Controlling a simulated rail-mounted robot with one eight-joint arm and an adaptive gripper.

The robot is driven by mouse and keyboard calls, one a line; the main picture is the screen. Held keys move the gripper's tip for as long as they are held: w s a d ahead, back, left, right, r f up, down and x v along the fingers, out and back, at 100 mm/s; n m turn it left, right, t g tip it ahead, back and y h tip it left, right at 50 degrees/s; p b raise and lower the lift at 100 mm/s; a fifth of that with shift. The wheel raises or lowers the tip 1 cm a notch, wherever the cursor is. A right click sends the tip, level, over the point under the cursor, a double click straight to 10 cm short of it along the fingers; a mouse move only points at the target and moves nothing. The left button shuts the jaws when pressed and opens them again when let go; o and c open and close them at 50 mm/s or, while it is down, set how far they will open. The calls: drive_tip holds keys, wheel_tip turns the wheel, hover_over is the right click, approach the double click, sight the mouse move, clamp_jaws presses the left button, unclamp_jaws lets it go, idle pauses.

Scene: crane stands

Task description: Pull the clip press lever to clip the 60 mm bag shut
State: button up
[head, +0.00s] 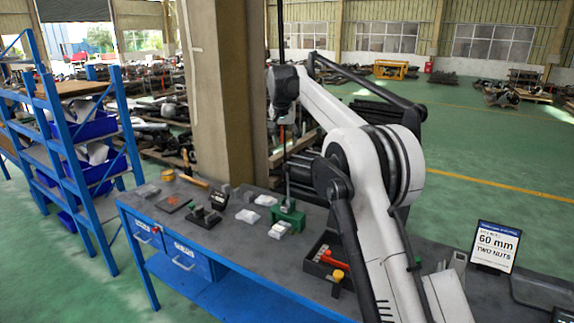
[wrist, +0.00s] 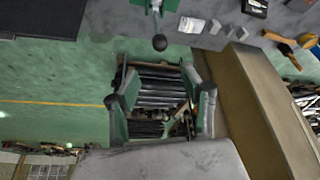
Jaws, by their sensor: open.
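The green clip press (head: 288,215) stands on the grey workbench, with its grey lever (head: 288,180) upright; it also shows at the top edge of the wrist view (wrist: 153,5). There the lever ends in a dark ball knob (wrist: 159,43). My gripper (wrist: 160,97) is open and empty, with the knob beyond its fingertips and apart from them. A small whitish bag (head: 278,229) is at the front of the press; I cannot tell if it is the 60 mm one. A sign (head: 495,247) reads "60 mm TWO NUTS".
Other pale packets (head: 248,216), a black fixture (head: 206,217), a mallet (head: 194,181) and a dark tray with red and yellow parts (head: 323,262) are on the workbench (head: 232,238). A concrete pillar (head: 220,90) rises behind it. Blue shelving (head: 104,150) stands left.

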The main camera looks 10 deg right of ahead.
sight(287, 164)
drive_tip(key=p+x, duration=0.2)
drive_tip(key=x, duration=1.1)
drive_tip(key=shift+w+f, duration=0.1)
drive_tip(key=shift+f, duration=0.25)
drive_tip(key=shift+c, duration=0.4)
clamp_jaws()
